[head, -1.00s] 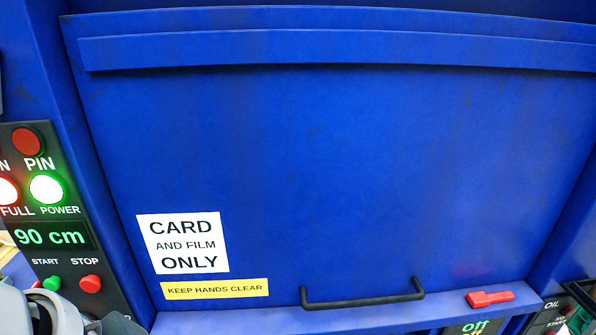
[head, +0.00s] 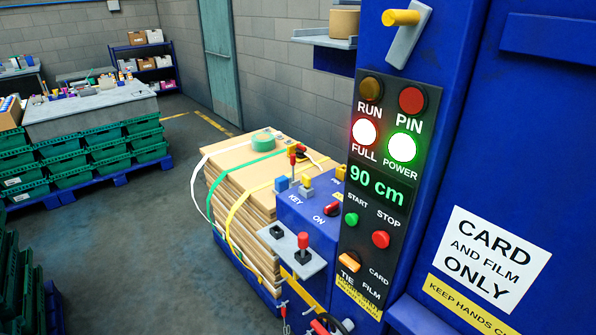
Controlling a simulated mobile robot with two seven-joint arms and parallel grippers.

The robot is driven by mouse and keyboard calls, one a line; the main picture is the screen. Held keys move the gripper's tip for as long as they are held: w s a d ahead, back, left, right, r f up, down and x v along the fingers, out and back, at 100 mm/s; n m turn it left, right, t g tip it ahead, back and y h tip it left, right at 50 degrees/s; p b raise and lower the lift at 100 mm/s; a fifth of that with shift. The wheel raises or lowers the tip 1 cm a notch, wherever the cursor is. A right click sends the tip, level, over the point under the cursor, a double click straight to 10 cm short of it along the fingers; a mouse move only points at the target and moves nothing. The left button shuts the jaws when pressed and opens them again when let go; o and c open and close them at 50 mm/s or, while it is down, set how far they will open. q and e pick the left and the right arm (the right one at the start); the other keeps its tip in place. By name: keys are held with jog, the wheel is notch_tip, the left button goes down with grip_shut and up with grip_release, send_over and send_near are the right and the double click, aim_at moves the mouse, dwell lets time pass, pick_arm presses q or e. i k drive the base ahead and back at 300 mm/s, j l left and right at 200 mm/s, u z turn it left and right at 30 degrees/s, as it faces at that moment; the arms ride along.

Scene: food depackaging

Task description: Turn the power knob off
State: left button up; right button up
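A control panel (head: 385,190) on the blue machine shows in the middle right of the head view. Its green POWER lamp (head: 402,147) is lit, and its FULL lamp (head: 364,132) glows too. The display (head: 377,185) reads 90 cm. A red knob (head: 332,208) sits beside the word ON on a blue box (head: 309,215) left of the panel. An orange selector (head: 349,262) sits low on the panel, near the words TIE, CARD and FILM. Neither of my grippers is in view.
A strapped stack of cardboard (head: 235,185) stands left of the blue box. A red-topped lever (head: 303,243) rises from a plate in front of the box. Green crates (head: 65,160) under a grey worktop stand at the far left. The floor between is clear.

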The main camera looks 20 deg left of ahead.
aim_at(333, 210)
jog(key=u, duration=0.3)
jog(key=i+j+z, duration=0.2)
jog(key=i+j, duration=0.15)
jog(key=i+j+z, duration=0.2)
jog(key=i+j, duration=0.15)
jog(key=i+j+z, duration=0.15)
jog(key=i+j, duration=0.15)
jog(key=j, duration=0.15)
jog(key=i+j+z, duration=0.2)
jog(key=j, duration=0.3)
jog(key=i+j+z, duration=0.2)
jog(key=i+j, duration=0.15)
jog(key=j, duration=0.15)
jog(key=i+j+z, duration=0.2)
jog(key=j, duration=0.35)
jog(key=i+j+z, duration=0.2)
jog(key=j, duration=0.4)
jog(key=i+j+z, duration=0.15)
jog(key=j, duration=0.45)
